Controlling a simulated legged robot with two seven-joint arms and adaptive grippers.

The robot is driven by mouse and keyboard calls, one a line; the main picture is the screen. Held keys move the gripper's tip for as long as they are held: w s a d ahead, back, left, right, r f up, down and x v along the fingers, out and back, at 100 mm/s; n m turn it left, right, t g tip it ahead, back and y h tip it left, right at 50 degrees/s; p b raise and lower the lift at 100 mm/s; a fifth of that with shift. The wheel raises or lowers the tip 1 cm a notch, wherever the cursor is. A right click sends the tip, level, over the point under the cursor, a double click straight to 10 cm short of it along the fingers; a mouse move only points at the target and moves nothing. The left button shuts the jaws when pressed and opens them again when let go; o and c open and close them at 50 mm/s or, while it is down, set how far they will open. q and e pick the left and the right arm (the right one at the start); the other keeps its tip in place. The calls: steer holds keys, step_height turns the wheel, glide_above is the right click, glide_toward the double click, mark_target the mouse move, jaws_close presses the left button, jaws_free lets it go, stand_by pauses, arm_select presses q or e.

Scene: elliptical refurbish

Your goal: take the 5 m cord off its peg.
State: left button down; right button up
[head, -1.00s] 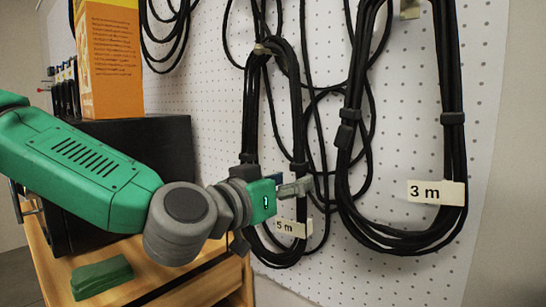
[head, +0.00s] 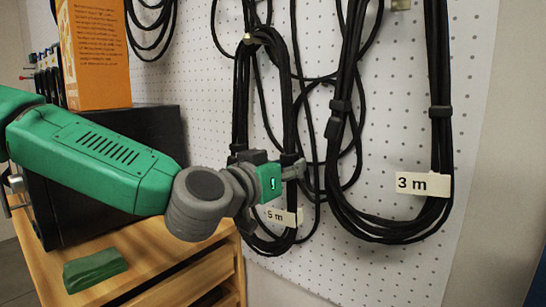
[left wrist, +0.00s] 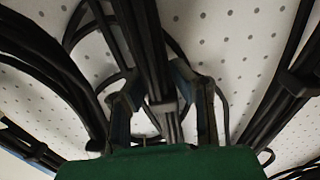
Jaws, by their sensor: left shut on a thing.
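The 5 m cord (head: 241,105) is a long black coil on the white pegboard. Its top is at a light-tipped peg (head: 248,39), and its white "5 m" tag (head: 283,217) hangs near the bottom. My left gripper (head: 285,166) is at the lower part of this coil, just above the tag. In the left wrist view, its two dark fingers (left wrist: 162,90) stand either side of a black cord bundle (left wrist: 145,45) and are shut on it. The coil's contact with the peg is too small to judge. My right gripper is not in view.
The 3 m cord (head: 437,70), with its "3 m" tag (head: 423,184), hangs close on the right. Loose black loops hang between the coils. At left are a wooden bench (head: 190,262), a black box (head: 160,135), an orange carton (head: 95,55) and a green object (head: 95,270).

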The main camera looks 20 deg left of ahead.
arm_select(q)
steer(key=shift+r, duration=0.15)
steer(key=shift+s+a+r+b, duration=0.15)
steer(key=shift+r+b, duration=0.15)
steer(key=shift+r, duration=0.2)
steer(key=r, duration=0.6)
steer(key=shift+s+a, duration=0.1)
steer(key=shift+s, duration=0.3)
steer(key=b, duration=0.6)
glide_toward(286, 127)
steer(key=v, duration=0.7)
steer(key=shift+s+f+b, duration=0.2)
steer(key=shift+s+b, duration=0.45)
steer(key=shift+s, duration=0.15)
steer(key=shift+s, duration=0.1)
